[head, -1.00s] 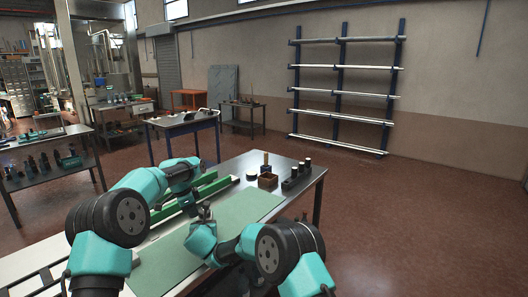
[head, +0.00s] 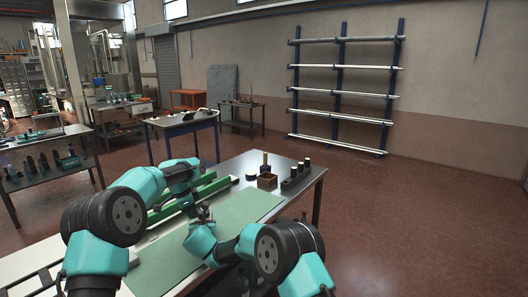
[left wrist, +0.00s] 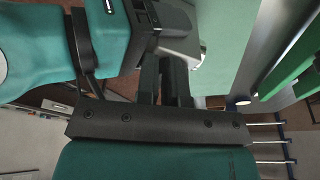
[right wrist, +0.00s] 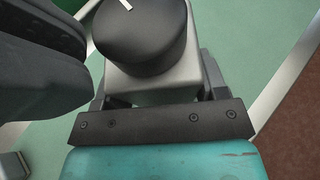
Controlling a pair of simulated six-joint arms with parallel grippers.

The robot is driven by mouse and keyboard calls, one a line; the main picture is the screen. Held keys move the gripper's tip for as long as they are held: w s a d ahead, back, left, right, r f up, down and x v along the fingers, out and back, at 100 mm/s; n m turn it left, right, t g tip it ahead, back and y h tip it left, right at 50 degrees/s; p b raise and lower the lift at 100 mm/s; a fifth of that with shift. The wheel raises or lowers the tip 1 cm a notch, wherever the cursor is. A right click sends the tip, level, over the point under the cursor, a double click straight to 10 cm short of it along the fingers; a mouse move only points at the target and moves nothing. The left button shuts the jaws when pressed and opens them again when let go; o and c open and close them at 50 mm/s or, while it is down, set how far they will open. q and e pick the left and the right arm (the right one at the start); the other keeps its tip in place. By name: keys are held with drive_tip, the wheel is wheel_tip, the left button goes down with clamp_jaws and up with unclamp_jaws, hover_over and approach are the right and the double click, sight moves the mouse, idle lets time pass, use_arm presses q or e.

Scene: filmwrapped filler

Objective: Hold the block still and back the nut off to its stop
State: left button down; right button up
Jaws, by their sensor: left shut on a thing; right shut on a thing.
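A pale grey block (right wrist: 150,85) with a black round nut (right wrist: 145,35) on top shows in the right wrist view. A short white mark lies on the nut's top. My right gripper (right wrist: 157,98) is shut on the block, a finger on either side. In the head view the pair is small and mostly hidden between the grippers, above the green mat. My left gripper (head: 193,210) comes in from the far side. In the left wrist view its dark fingers (left wrist: 165,85) are close together beside the pale block (left wrist: 182,30); their contact with the nut is hidden.
The green mat (head: 240,207) covers the near table. A green rail (head: 215,187) runs behind it. A brown box (head: 267,181), a dark holder with several pegs (head: 297,176) and a small round piece (head: 251,177) stand at the back right. The mat's right part is clear.

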use_arm(q)
drive_tip(key=shift+s+f, duration=0.15)
drive_tip(key=shift+f, duration=0.45)
wheel_tip(320, 180, up, 7)
drive_tip(key=shift+a+f, duration=0.2)
drive_tip(key=shift+w, duration=0.2)
drive_tip(key=shift+w+a+r, duration=0.15)
drive_tip(key=shift+w, duration=0.4)
drive_tip(key=shift+w+a+r, duration=0.15)
drive_tip(key=shift+w+r, duration=0.05)
drive_tip(key=shift+w, duration=0.3)
drive_tip(key=shift+w+a+r, duration=0.15)
drive_tip(key=shift+w, duration=0.4)
drive_tip(key=shift+f, duration=0.1)
